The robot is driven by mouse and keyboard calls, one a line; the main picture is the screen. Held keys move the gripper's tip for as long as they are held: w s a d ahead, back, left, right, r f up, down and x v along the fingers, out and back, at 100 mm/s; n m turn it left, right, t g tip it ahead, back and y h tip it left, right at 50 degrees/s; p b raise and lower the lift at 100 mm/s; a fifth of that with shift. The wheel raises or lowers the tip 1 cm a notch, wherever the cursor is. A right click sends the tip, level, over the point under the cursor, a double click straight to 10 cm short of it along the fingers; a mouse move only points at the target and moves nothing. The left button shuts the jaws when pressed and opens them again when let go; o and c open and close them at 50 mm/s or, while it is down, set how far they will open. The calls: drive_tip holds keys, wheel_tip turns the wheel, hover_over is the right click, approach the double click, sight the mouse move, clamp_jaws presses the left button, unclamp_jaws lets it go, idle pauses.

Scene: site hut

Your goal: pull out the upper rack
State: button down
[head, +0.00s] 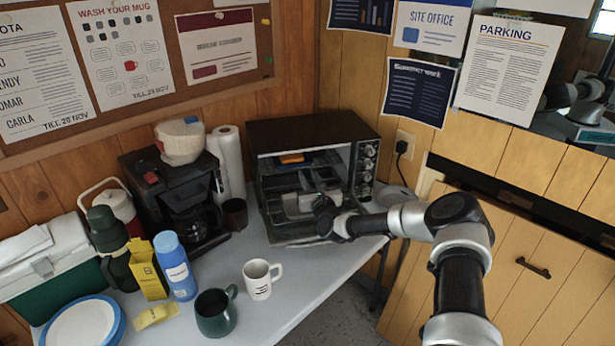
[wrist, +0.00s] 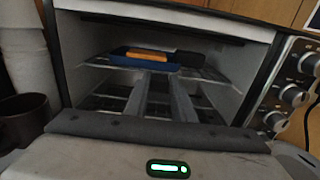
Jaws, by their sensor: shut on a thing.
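The toaster oven (head: 310,135) stands at the back corner of the counter, its front open. Inside, the upper wire rack (wrist: 208,74) carries a blue tray (wrist: 143,62) with an orange piece (wrist: 147,54) on it and a dark item beside it. The tray and orange piece (head: 291,158) also show in the head view. My gripper (wrist: 160,78) reaches into the oven, its two grey fingers close together and shut at the rack's front edge. The head view shows my gripper (head: 304,182) in the oven mouth. The exact grip is hard to see.
Oven knobs (head: 368,165) line the right side. A coffee maker (head: 185,190), a paper towel roll (head: 228,160) and a dark mug (head: 235,213) stand left of the oven. A white mug (head: 259,282) and a green mug (head: 213,315) stand in front. Counter near the front right is clear.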

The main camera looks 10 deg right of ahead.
drive_tip(key=s, duration=0.4)
drive_tip(key=s+d, duration=0.1)
drive_tip(key=s, duration=0.8)
drive_tip(key=shift+s+d, duration=0.3)
drive_tip(key=shift+d, duration=0.05)
drive_tip(key=c, duration=1.5)
unclamp_jaws()
drive_tip(key=s, duration=0.5)
drive_tip(key=s+d, duration=0.1)
drive_tip(key=s, duration=0.5)
drive_tip(key=s+d, duration=0.1)
drive_tip(key=s, duration=0.5)
drive_tip(key=shift+s+b, duration=0.1)
drive_tip(key=shift+b, duration=0.3)
